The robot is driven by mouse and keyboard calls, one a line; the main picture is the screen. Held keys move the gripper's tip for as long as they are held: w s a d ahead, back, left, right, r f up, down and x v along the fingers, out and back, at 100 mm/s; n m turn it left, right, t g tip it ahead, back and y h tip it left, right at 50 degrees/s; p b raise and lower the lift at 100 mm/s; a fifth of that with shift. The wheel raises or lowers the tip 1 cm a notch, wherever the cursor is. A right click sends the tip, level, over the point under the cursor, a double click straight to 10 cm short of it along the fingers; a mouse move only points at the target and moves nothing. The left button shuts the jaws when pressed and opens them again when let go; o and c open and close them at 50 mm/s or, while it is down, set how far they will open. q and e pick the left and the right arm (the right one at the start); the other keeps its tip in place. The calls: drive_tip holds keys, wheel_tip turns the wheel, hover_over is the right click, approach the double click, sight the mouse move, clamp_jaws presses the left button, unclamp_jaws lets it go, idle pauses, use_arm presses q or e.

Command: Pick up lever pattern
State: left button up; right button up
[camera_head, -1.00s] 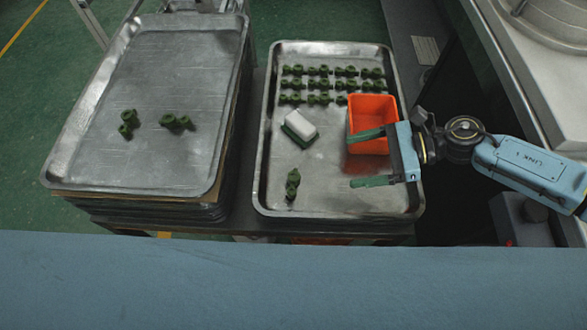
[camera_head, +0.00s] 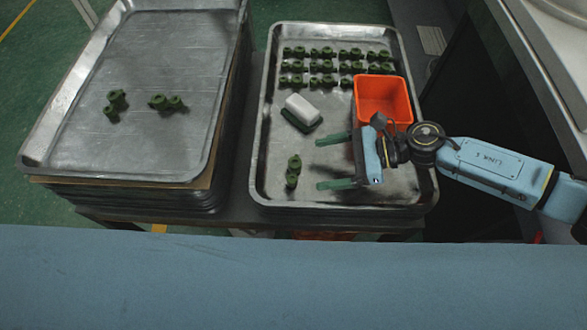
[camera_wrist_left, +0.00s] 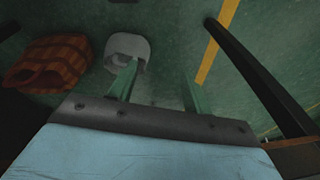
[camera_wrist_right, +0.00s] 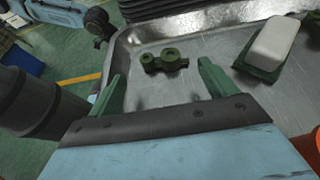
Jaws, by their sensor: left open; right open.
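A dark green lever pattern (camera_head: 293,171) lies alone on the near part of the right metal tray (camera_head: 258,170). My right gripper (camera_head: 326,162) is open and empty, to the right of that pattern with its fingers pointing at it. In the right wrist view the pattern (camera_wrist_right: 164,60) lies ahead of the open fingers (camera_wrist_right: 160,88), apart from both. Two more pattern clumps (camera_head: 115,104) and (camera_head: 166,102) lie on the left tray (camera_head: 140,165). My left gripper (camera_wrist_left: 155,92) is open and empty over the floor; the head view does not show it.
An orange bin (camera_head: 382,97) stands on the right tray behind my right gripper. A white block on a green base (camera_head: 301,109) lies left of the bin. Rows of green patterns (camera_head: 323,66) fill the tray's far end. The left wrist view shows a brown basket (camera_wrist_left: 48,62).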

sight(302, 176)
drive_tip(key=shift+f+b+x, duration=0.2)
drive_tip(key=shift+b+x, duration=0.05)
drive_tip(key=shift+x, duration=1.35)
drive_tip(key=shift+f+b+x, duration=0.2)
drive_tip(key=shift+b+x, duration=0.05)
drive_tip(key=shift+x, duration=1.3)
use_arm(q)
drive_tip(key=shift+w+d+r, duration=0.3)
drive_tip(key=shift+w+r, duration=0.05)
drive_tip(key=shift+r, duration=0.25)
drive_tip(key=shift+w+d+r, duration=0.25)
drive_tip(key=shift+w+r, duration=0.05)
drive_tip(key=shift+r, duration=0.25)
use_arm(e)
drive_tip(key=shift+s+d, duration=0.15)
drive_tip(key=c, duration=1)
drive_tip(key=shift+r, duration=0.1)
drive_tip(key=shift+c, duration=0.2)
drive_tip(key=shift+r, duration=0.2)
use_arm(q)
drive_tip(key=s+a+f+p, duration=0.2)
drive_tip(key=s+f+p, duration=0.2)
drive_tip(key=s+f, duration=0.3)
drive_tip(key=shift+f+g, duration=0.3)
drive_tip(key=shift+f, duration=0.1)
use_arm(e)
wheel_tip(302, 176, up, 9)
drive_tip(key=shift+r, duration=0.2)
